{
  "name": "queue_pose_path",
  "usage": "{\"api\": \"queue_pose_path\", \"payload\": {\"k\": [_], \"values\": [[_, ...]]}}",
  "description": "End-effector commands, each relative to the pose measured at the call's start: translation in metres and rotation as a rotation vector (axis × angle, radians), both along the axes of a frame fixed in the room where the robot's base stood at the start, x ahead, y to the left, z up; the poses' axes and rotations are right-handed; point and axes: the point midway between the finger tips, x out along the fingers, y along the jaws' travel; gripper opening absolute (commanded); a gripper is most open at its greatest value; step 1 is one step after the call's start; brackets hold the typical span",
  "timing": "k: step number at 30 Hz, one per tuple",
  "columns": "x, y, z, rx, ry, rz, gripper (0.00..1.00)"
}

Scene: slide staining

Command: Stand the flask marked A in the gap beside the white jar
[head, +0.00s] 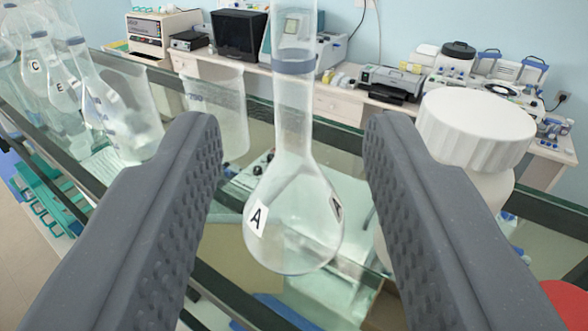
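The flask marked A (292,215) is clear glass with a round body, a long neck and a grey-blue band near the top. It stands upright on the glass shelf, in the middle of the view. The white jar (477,130), with a ribbed white lid, stands to its right, partly hidden by my right finger. My gripper (290,125) is open, with one dark ridged finger on each side of the flask. Clear space shows between the flask and both fingers. The flask is in the space between a clear beaker (230,105) and the jar.
Flasks marked C (35,65) and E (62,88) stand in a row at left, with more clear glassware (135,110) beside them. A red round thing (570,302) shows at lower right. A bench with lab machines (390,82) lies far behind the shelf.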

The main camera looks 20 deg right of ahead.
Motion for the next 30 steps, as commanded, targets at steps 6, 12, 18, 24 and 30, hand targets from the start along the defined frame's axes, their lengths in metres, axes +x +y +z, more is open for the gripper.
{"api": "queue_pose_path", "payload": {"k": [6,12,18,24,30], "values": [[-0.023,0.009,-0.001,-0.002,0.001,-0.001,0.40],[-0.031,0.013,-0.001,-0.001,0.003,-0.001,0.40],[-0.032,0.013,-0.001,-0.001,0.001,-0.001,0.40],[-0.044,0.002,0.000,0.001,0.022,0.008,0.40],[-0.085,-0.031,-0.017,0.012,0.113,0.070,0.40]]}}
